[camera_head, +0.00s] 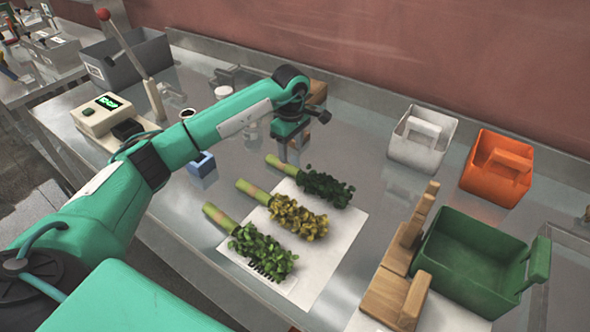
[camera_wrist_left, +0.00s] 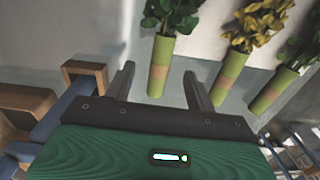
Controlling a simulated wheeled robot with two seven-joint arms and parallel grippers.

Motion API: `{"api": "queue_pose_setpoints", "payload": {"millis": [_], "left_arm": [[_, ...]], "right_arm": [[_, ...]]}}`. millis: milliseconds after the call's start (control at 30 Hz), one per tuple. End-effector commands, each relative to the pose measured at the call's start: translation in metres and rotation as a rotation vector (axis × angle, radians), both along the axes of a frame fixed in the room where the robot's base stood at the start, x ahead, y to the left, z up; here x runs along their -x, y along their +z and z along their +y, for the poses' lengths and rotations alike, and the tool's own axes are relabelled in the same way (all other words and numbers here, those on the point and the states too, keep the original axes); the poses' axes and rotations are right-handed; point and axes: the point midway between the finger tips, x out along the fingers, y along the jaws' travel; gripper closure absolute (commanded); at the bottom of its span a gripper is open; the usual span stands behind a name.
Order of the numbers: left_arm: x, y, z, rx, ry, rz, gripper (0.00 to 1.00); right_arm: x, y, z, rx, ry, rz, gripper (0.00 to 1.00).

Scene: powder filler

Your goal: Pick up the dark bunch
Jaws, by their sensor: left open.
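The dark bunch (camera_head: 327,188) has dark green leaves and a pale green stem with a tan band. It lies farthest back of three bunches on a white sheet (camera_head: 335,250). It also shows in the left wrist view (camera_wrist_left: 160,62), its stem end between my open fingers in the picture. My left gripper (camera_head: 291,143) is open and empty, over the table just behind the dark bunch's stem. Its fingers (camera_wrist_left: 158,76) do not appear to touch the stem. The yellow bunch (camera_head: 297,217) and the brighter green bunch (camera_head: 262,248) lie in front. My right gripper is not in view.
A white caddy (camera_head: 420,150), an orange caddy (camera_head: 496,178) and a green caddy (camera_head: 470,260) stand at the right. A wooden stepped stand (camera_head: 395,285) is beside the green one. A blue holder (camera_head: 201,165) and a device with a green display (camera_head: 103,115) are left.

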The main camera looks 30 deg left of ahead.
Motion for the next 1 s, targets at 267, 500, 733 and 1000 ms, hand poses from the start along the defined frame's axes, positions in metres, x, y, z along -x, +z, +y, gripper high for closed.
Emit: {"api": "queue_pose_setpoints", "payload": {"millis": [267, 500, 733, 1000], "left_arm": [[0.001, -0.017, 0.001, 0.001, -0.001, 0.002, 0.45], [0.003, -0.048, 0.004, 0.0, 0.0, 0.003, 0.45], [0.003, -0.061, 0.004, 0.0, -0.001, 0.0, 0.45], [0.003, -0.061, 0.004, 0.0, -0.001, -0.001, 0.7]], "right_arm": [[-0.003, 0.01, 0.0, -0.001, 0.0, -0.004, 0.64], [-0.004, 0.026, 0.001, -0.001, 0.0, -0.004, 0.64], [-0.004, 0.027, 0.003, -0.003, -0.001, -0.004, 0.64], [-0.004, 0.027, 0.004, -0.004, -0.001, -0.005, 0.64]]}}
